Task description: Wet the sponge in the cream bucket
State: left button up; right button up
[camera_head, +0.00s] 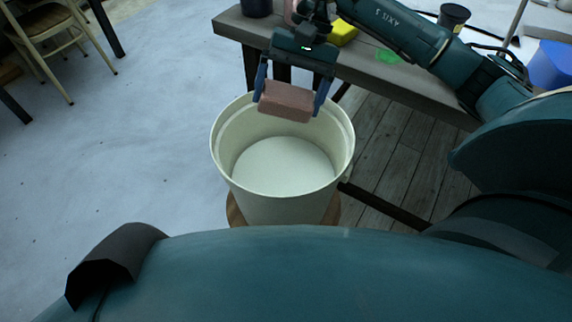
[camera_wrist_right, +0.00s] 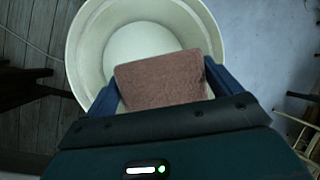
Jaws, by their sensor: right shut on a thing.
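My right gripper (camera_head: 290,97) is shut on a brownish-pink sponge (camera_head: 287,103), with a blue finger on each side of it. The sponge is held over the far rim side of the cream bucket (camera_head: 280,206), near the top of its opening. In the right wrist view the sponge (camera_wrist_right: 162,80) sits between the fingers, with the bucket (camera_wrist_right: 85,45) behind and below it. The bucket stands upright and shows a pale, flat surface inside; I cannot tell whether that is liquid or the bottom. My left gripper is not in view.
The bucket stands on a round wooden support (camera_head: 235,212). A grey bench (camera_head: 400,85) is behind it, with a yellow block (camera_head: 343,32), a green piece (camera_head: 389,56) and a dark cup (camera_head: 453,16). A blue container (camera_head: 550,66) is at the right. A chair (camera_head: 45,40) is at the far left.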

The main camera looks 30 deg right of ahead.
aim_at(282, 98)
dwell(0.5)
jog(key=shift+r+p, duration=0.55)
jog(key=shift+r, duration=1.5)
jog(key=shift+f, duration=0.1)
